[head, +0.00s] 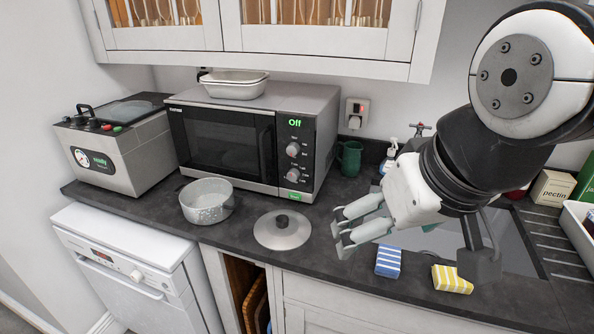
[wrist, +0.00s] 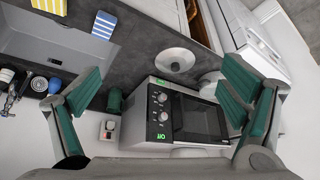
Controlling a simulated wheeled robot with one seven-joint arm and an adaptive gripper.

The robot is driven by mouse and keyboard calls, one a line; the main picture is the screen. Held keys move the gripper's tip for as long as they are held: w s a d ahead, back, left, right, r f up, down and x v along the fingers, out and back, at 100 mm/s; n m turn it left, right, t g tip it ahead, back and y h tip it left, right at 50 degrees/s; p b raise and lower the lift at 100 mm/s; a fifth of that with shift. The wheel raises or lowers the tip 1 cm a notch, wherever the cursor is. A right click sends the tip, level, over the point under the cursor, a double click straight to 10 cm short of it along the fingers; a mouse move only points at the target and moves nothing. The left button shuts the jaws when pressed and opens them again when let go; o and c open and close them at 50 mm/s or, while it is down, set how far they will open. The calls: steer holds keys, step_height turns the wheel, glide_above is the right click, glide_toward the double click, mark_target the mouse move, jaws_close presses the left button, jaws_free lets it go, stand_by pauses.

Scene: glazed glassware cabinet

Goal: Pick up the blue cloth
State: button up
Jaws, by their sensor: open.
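The blue cloth (head: 388,261), striped blue and white, lies on the dark worktop near its front edge, left of the sink. In the wrist view the blue cloth (wrist: 104,24) shows at the upper left, outside the span of the fingers. My gripper (head: 341,230) is open and empty above the worktop, up and to the left of the cloth in the head view. The wrist view shows both fingers of my gripper (wrist: 160,75) spread wide with nothing between them touching.
A yellow striped cloth (head: 452,280) lies just right of the blue one. A pot lid (head: 282,231), a pot (head: 207,202) and a microwave (head: 255,138) stand to the left. A green mug (head: 349,158) and a soap bottle (head: 389,155) are behind. Upper cabinets (head: 330,35) hang above.

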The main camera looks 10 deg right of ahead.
steer(key=w+d+f+m+g, duration=0.1)
steer(key=w+d+m, duration=0.1)
steer(key=w+m, duration=0.3)
steer(key=m+g, duration=0.4)
steer(key=m, duration=1.5)
glide_above(389, 256)
step_height(389, 256, down, 26)
steer(key=shift+w+r+b, duration=0.1)
steer(key=shift+r+b, duration=0.1)
steer(key=shift+b, duration=0.15)
steer(key=shift+d+f+p, duration=0.1)
steer(key=shift+f+p, duration=0.45)
steer(key=shift+f, duration=2.05)
steer(key=c, duration=1.3)
steer(key=shift+r, duration=0.1)
